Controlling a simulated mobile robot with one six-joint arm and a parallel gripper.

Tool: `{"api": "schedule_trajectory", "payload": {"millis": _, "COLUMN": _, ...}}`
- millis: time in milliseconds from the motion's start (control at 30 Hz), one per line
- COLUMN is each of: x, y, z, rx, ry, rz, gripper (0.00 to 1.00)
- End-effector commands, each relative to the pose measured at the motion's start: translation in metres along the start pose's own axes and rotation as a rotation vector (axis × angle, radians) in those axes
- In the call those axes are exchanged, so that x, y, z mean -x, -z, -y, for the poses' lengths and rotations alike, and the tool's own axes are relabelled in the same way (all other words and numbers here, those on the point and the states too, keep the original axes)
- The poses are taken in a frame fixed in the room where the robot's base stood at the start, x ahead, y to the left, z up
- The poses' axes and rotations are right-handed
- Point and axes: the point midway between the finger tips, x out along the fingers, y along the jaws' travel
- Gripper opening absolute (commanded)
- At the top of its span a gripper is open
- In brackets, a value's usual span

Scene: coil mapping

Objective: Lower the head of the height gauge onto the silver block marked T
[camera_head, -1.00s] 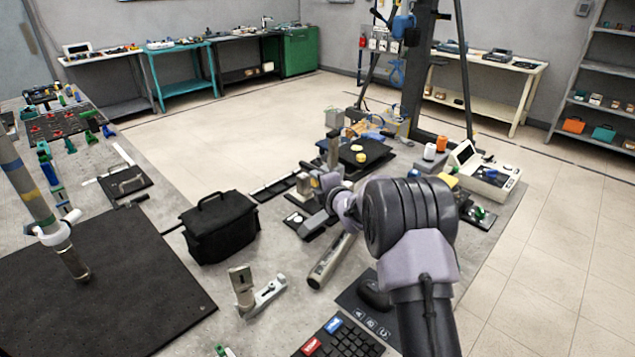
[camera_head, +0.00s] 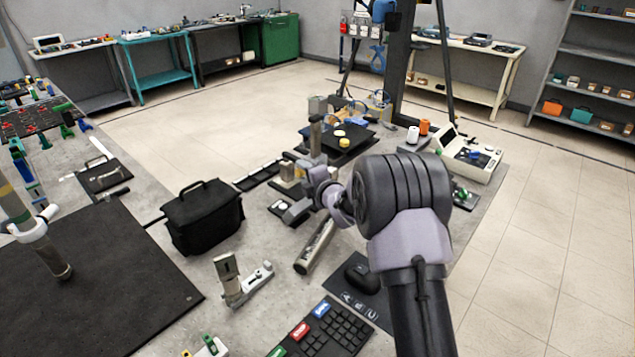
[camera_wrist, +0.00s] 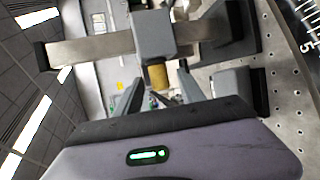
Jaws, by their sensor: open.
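In the wrist view, the open fingers of my gripper (camera_wrist: 160,91) stand on either side of a brass-coloured knob (camera_wrist: 158,76). The knob hangs under a grey block on a flat metal beam (camera_wrist: 90,51), which looks like the height gauge head. I cannot tell whether the fingers touch the knob. In the head view, an upright grey post (camera_head: 315,136), likely the gauge column, stands just behind my gripper (camera_head: 299,203). My arm hides part of that area. No T marking is readable, so I cannot pick out the silver block.
A black bag (camera_head: 203,219) stands left of my gripper. A silver cylinder (camera_head: 317,247) lies in front of it. A metal stand (camera_head: 229,278), a keyboard (camera_head: 325,330) and a dark mat (camera_head: 95,285) fill the nearer bench. A black plate (camera_head: 349,141) with yellow pieces lies behind.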

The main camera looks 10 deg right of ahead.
Motion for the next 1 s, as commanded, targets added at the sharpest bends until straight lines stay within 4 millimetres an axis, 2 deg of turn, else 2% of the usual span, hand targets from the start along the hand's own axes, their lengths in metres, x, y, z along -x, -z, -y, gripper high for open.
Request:
{"api": "schedule_trajectory", "payload": {"millis": 100, "x": 0.034, "y": -0.001, "z": -0.004, "rx": 0.0, "ry": 0.003, "rz": 0.002, "gripper": 0.46}}
{"api": "schedule_trajectory", "payload": {"millis": 300, "x": 0.089, "y": -0.001, "z": -0.003, "rx": -0.001, "ry": 0.002, "rz": 0.002, "gripper": 0.46}}
{"api": "schedule_trajectory", "payload": {"millis": 500, "x": 0.129, "y": -0.001, "z": -0.001, "rx": -0.001, "ry": 0.002, "rz": 0.002, "gripper": 0.46}}
{"api": "schedule_trajectory", "payload": {"millis": 700, "x": 0.143, "y": 0.0, "z": 0.0, "rx": 0.0, "ry": 0.001, "rz": 0.001, "gripper": 0.46}}
{"api": "schedule_trajectory", "payload": {"millis": 1000, "x": 0.143, "y": 0.0, "z": 0.0, "rx": 0.0, "ry": 0.001, "rz": 0.001, "gripper": 0.46}}
